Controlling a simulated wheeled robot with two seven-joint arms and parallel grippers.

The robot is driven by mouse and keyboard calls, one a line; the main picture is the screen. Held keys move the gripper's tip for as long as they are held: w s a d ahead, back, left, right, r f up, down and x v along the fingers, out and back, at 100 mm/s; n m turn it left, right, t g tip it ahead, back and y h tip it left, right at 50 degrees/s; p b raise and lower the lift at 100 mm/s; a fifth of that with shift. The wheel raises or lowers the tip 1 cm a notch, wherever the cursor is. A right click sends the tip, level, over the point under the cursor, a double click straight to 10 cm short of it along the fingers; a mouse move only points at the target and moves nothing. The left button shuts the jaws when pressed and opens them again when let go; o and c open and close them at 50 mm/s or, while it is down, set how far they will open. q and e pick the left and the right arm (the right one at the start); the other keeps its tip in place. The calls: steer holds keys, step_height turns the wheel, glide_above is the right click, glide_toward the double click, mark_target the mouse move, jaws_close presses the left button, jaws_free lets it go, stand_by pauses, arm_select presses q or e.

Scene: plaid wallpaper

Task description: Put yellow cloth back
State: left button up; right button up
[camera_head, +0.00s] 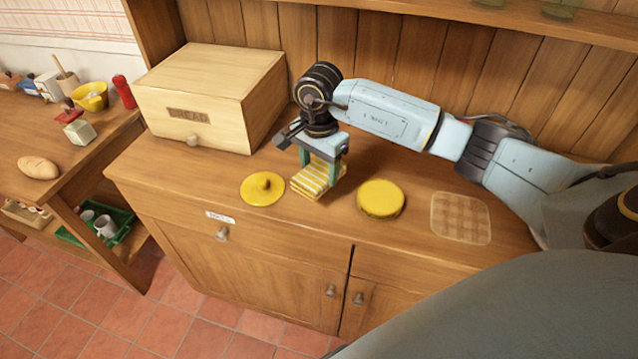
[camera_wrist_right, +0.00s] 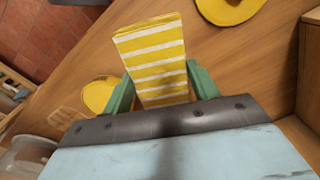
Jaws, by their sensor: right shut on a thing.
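The yellow cloth (camera_head: 318,178) is folded, with white stripes. My right gripper (camera_head: 322,165) is shut on it, over the wooden counter between two round yellow things. In the right wrist view the cloth (camera_wrist_right: 155,60) sits between the two green fingers (camera_wrist_right: 160,88). I cannot tell whether its underside touches the counter. A faint checked square (camera_head: 460,218) lies flat on the counter at the right, apart from the cloth. My left gripper is not in view.
A yellow lid with a knob (camera_head: 262,189) lies left of the cloth, and a round yellow tin (camera_head: 381,199) stands to its right. A wooden bread box (camera_head: 205,95) stands at the back left. The counter's front edge (camera_head: 270,236) is near.

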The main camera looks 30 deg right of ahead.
mark_target(319, 182)
steer(key=shift+f, duration=2.4)
steer(key=shift+f, duration=0.15)
steer(key=o, duration=0.9)
step_height(319, 182, up, 12)
steer(key=shift+r, duration=0.2)
